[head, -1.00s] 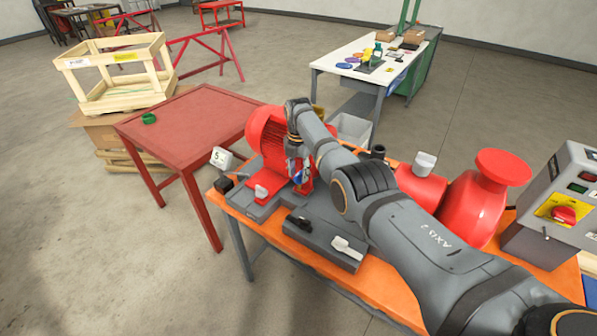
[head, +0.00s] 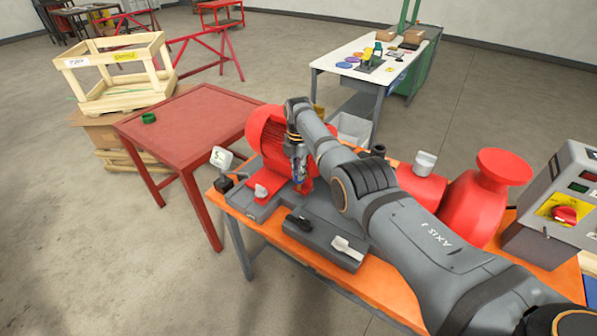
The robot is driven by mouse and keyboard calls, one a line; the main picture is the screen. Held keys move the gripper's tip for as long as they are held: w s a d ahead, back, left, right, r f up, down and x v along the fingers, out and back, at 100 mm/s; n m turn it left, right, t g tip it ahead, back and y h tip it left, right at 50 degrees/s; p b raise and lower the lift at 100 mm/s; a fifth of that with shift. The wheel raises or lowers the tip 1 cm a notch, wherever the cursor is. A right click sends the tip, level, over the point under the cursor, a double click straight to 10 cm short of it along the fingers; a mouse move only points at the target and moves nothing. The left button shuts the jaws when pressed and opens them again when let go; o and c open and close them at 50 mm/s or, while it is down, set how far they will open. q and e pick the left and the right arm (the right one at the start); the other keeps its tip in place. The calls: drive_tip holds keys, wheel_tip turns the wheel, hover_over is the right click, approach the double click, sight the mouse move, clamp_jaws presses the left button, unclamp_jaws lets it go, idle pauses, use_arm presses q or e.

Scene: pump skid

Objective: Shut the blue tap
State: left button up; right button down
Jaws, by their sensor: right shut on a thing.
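My right arm comes in from the right across the pump skid. My left gripper is not in view.
A control box (head: 555,205) stands at the right. A red table (head: 190,125) is at the left.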

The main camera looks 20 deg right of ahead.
drive_tip(key=m, duration=0.3)
drive_tip(key=shift+w+m, duration=0.1)
drive_tip(key=shift+m, duration=0.3)
drive_tip(key=m+b, duration=0.1)
drive_tip(key=m, duration=0.2)
drive_tip(key=shift+m, duration=0.3)
drive_tip(key=m, duration=0.4)
drive_tip(key=shift+w+b, duration=0.1)
drive_tip(key=shift+b, duration=0.2)
drive_tip(key=shift+r+m, duration=0.1)
drive_tip(key=shift+m, duration=1.8)
drive_tip(key=shift+w, duration=0.1)
drive_tip(key=c, duration=1.5)
unclamp_jaws()
drive_tip(key=shift+o, duration=0.9)
